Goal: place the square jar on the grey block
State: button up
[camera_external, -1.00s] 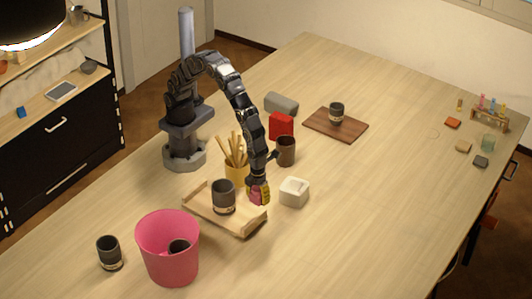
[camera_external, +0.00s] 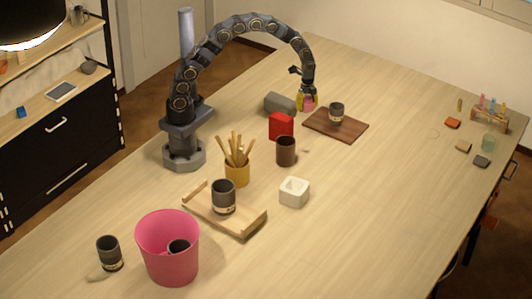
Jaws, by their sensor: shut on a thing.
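The grey block (camera_external: 281,103) lies on the table just left of my gripper, behind a red block. Whether the pink thing touches anything below is unclear. A white square pot (camera_external: 294,192) with a hollow top stands on the table in the middle, away from my gripper.
A brown board (camera_external: 350,130) bearing a dark cup (camera_external: 336,113) is right of my gripper. The red block (camera_external: 281,126), a brown mug (camera_external: 285,151) and a yellow pot of sticks (camera_external: 237,174) stand nearer. A wooden tray (camera_external: 248,230) and pink bucket (camera_external: 167,262) are in front.

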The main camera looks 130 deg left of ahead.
aim_at(280, 99)
jog(key=s+a+n, duration=0.1)
jog(key=s+a, duration=0.2)
jog(key=s, duration=0.3)
jog(key=s+a+n, duration=0.2)
jog(key=s+a, duration=0.1)
jog(key=s, duration=0.3)
jog(key=s+a+n, duration=0.2)
jog(key=s+a, duration=0.1)
jog(key=s, duration=0.3)
jog(key=shift+a+r, duration=0.1)
jog(key=shift+a, duration=0.2)
notch_tip(280, 99, down, 8)
jog(key=shift+r, duration=0.2)
jog(key=shift+f, duration=0.1)
jog(key=o, duration=1)
jog(key=shift+o, duration=0.2)
notch_tip(280, 99, up, 12)
